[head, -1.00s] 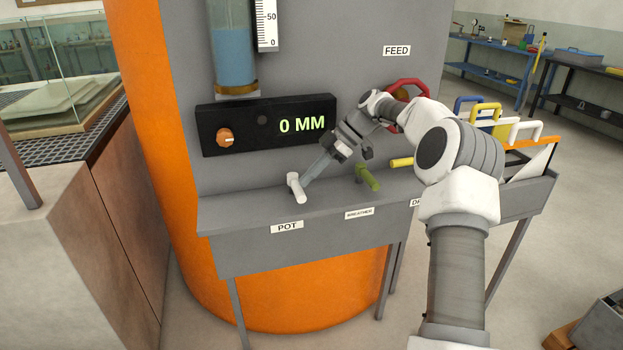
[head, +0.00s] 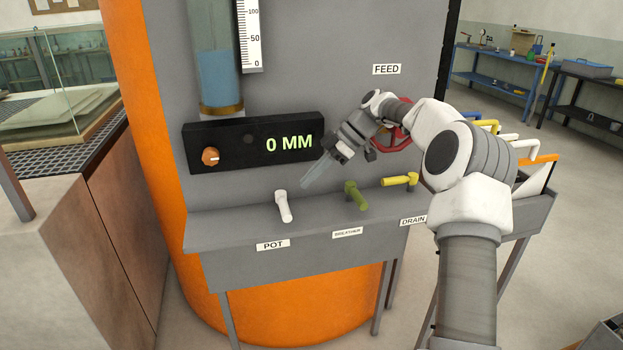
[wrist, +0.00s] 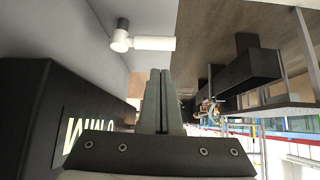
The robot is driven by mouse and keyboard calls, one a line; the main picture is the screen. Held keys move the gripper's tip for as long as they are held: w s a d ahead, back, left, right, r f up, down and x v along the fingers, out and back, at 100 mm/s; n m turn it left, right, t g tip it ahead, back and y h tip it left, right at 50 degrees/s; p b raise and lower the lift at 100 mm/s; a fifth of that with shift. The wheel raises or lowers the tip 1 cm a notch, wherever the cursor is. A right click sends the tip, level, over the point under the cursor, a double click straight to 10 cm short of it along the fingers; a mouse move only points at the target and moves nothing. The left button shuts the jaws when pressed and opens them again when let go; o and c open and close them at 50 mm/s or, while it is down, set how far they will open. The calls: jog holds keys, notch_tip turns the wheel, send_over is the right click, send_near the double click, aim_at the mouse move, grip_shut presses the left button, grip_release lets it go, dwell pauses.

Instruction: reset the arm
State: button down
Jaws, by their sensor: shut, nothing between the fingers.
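My gripper (head: 306,184) is shut and empty, its grey fingers pointing down and left in the head view. In the wrist view its two fingers (wrist: 163,100) lie side by side. The white POT lever (head: 284,206) stands on the grey shelf, left of and below the fingertips, apart from them. The white lever also shows in the wrist view (wrist: 145,43), above the fingers. My arm crosses the right part of the head view and hides part of the red FEED wheel (head: 393,140).
The green lever (head: 355,195) and yellow DRAIN lever (head: 400,180) stand to the right on the shelf (head: 230,230). A trolley (head: 530,205) with coloured handles stands at right.

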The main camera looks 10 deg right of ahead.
jog(key=s+a+r+m+t+h+p, duration=0.15)
jog(key=s+a+r+m+h, duration=0.3)
jog(key=s, duration=0.45)
jog(key=s+a+r+m+h+p, duration=0.25)
jog(key=s+a+r+m, duration=0.2)
jog(key=s+r, duration=0.4)
jog(key=s+d+m+t+p, duration=0.1)
jog(key=s+d+m+p, duration=0.1)
jog(key=s, duration=0.8)
jog(key=s+d+m+t+h+p, duration=0.1)
jog(key=s+d+m, duration=0.3)
jog(key=s, duration=0.6)
jog(key=shift+f+m+t+h+p, duration=0.3)
jog(key=shift+m+t+p, duration=0.4)
jog(key=shift+m, duration=0.4)
jog(key=c, duration=1.5)
grip_release()
jog(key=shift+d, duration=0.1)
jog(key=shift+c, duration=0.2)
